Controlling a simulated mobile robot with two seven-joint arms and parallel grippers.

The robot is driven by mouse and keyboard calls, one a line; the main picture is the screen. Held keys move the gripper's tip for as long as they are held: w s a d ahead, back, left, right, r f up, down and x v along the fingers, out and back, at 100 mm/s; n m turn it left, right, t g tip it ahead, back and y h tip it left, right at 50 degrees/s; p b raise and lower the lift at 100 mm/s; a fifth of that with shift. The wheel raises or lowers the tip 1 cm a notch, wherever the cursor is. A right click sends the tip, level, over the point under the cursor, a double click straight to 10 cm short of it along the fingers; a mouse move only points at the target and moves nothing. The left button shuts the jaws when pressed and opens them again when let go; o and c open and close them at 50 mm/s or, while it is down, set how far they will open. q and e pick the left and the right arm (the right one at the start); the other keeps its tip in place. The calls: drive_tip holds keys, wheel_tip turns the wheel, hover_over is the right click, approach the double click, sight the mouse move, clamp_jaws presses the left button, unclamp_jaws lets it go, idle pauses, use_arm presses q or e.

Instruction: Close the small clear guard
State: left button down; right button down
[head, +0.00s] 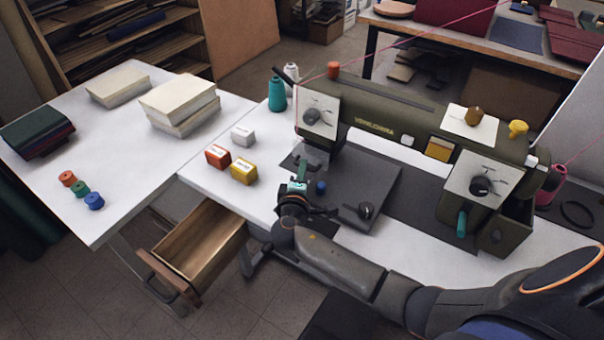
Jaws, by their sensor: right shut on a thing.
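The olive sewing machine (390,120) stands on the white table. My right gripper (301,175) reaches in under its left head, near the needle area. It is shut on the small clear guard (311,156), which shows only as a faint pale patch below the head. The guard's edges and exact angle are too small to tell, and my gripper partly covers this spot. My left gripper is not in view.
A dark plate with a black knob (366,210) and a blue knob (320,187) lie close to my right gripper. Red (217,156) and yellow (243,171) boxes stand to its left. An open wooden drawer (190,247) juts out below the table edge.

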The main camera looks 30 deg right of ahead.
drive_tip(key=c, duration=0.9)
unclamp_jaws()
drive_tip(key=v, duration=1.2)
drive_tip(key=shift+s+a, duration=0.15)
drive_tip(key=shift+s, duration=0.05)
drive_tip(key=shift+a, duration=0.1)
